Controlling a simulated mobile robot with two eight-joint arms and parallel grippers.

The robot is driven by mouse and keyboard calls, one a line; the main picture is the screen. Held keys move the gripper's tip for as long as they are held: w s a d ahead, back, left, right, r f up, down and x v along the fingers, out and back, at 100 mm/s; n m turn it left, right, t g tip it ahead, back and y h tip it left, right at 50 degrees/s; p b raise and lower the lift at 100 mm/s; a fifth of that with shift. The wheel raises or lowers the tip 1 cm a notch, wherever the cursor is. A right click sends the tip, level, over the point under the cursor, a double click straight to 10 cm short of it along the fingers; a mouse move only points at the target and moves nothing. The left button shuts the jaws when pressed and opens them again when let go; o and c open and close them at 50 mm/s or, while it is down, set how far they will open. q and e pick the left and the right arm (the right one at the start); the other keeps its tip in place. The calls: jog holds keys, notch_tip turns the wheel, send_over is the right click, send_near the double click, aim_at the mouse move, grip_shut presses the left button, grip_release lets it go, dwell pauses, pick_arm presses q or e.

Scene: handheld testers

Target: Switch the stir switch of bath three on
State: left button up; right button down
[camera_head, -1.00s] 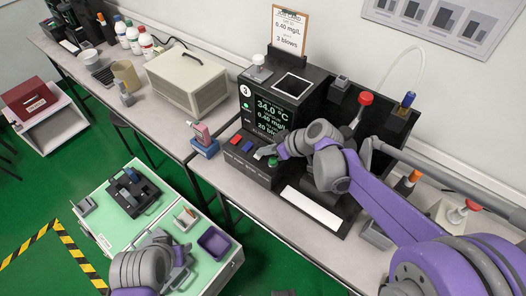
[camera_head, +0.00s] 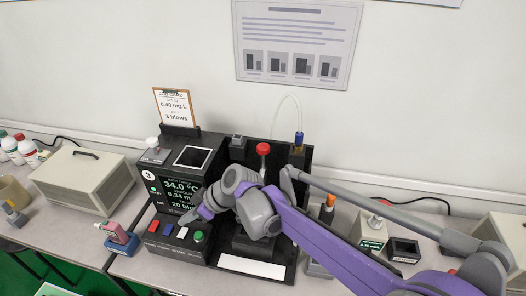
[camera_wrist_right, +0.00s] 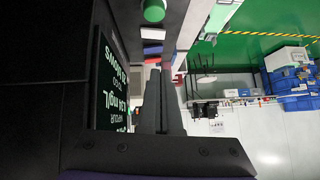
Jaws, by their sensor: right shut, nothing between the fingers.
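The black bath unit (camera_head: 128,190) stands on the bench with a round number badge (camera_head: 149,175), seemingly a 3. Its lit screen (camera_head: 183,190) reads 34.0 °C and about 0.34 mg/L. On the low front panel sit a red switch (camera_head: 154,226), a blue switch (camera_head: 167,230), a white switch (camera_head: 182,233) and a green knob (camera_head: 198,237). Their labels are too small to read. My right gripper (camera_head: 186,217) is shut and empty, just above the panel near the white switch; contact cannot be told. In the right wrist view its fingers (camera_wrist_right: 154,80) point toward the switch row. My left gripper is out of view.
A red-capped post (camera_head: 263,149) and a blue-topped tube piece (camera_head: 298,140) stand behind my right arm. A beige case (camera_head: 85,183) is farther left. A clipboard (camera_head: 175,106) stands behind the unit.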

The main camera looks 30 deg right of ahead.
jog(key=v, duration=0.7)
jog(key=s+d+m+h+p, duration=0.3)
jog(key=s+m+h+p, duration=0.15)
jog(key=s, duration=0.35)
jog(key=s+d+m+h+p, duration=0.3)
jog(key=s+m+p, duration=0.15)
jog(key=s, duration=0.35)
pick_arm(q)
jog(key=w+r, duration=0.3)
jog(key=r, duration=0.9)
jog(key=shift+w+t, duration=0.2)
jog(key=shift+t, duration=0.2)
pick_arm(e)
jog(key=w+d+r+n, duration=0.1)
jog(key=w+d+r, duration=0.3)
jog(key=r, duration=0.3)
jog(key=w+d+r+n+g+y, duration=0.1)
jog(key=w+d+r+n, duration=0.1)
jog(key=w+d+r, duration=0.3)
notch_tip(320, 180, up, 2)
jog(key=shift+w+d+r+n, duration=0.15)
jog(key=shift+w+n, duration=0.15)
jog(key=shift+w, duration=0.85)
jog(key=shift+y, duration=0.25)
